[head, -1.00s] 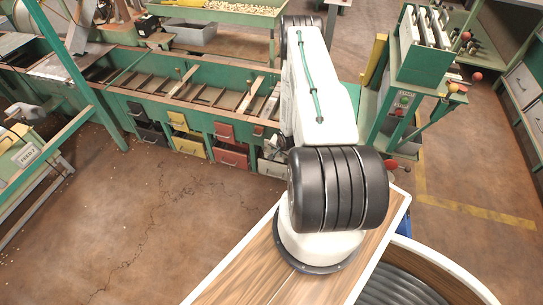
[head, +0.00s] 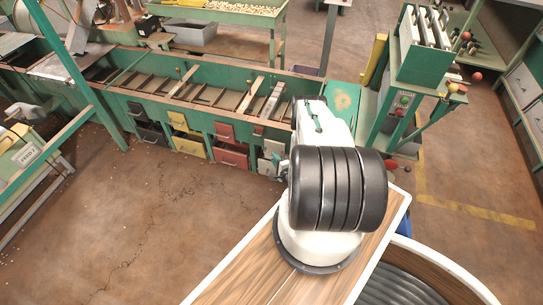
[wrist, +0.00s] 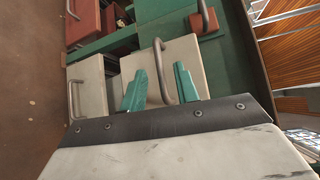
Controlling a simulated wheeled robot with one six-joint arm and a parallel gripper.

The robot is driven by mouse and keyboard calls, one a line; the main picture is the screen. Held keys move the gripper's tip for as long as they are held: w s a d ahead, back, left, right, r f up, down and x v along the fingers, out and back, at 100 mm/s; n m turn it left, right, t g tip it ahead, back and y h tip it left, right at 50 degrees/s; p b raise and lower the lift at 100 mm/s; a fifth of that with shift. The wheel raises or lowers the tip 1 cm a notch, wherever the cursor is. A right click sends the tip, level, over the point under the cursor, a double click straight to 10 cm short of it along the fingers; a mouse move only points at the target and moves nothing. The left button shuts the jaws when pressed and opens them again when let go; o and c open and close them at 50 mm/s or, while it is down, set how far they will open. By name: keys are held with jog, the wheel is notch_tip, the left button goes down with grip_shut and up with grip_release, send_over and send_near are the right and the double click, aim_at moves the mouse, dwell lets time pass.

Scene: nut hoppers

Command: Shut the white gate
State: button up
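In the wrist view a pale off-white panel with a grey bar handle, which I take for the white gate (wrist: 185,55), faces me. My gripper (wrist: 160,85) has two green fingers spread apart. They stand on either side of the handle's lower end; a gap shows, and I cannot tell whether either touches it. In the head view the white gate (head: 271,148) is at the right end of the green hopper row. My gripper is mostly hidden behind my arm there; a bit of green shows beside it.
A second off-white front with a handle (wrist: 88,85) lies left of the gate in the wrist view. Red fronts (wrist: 83,22) are beyond. The green hopper bench (head: 190,90) also has black, yellow and red fronts. A green stand (head: 400,100) is close right; floor at left is open.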

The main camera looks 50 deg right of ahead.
jog(key=shift+x, duration=1.9)
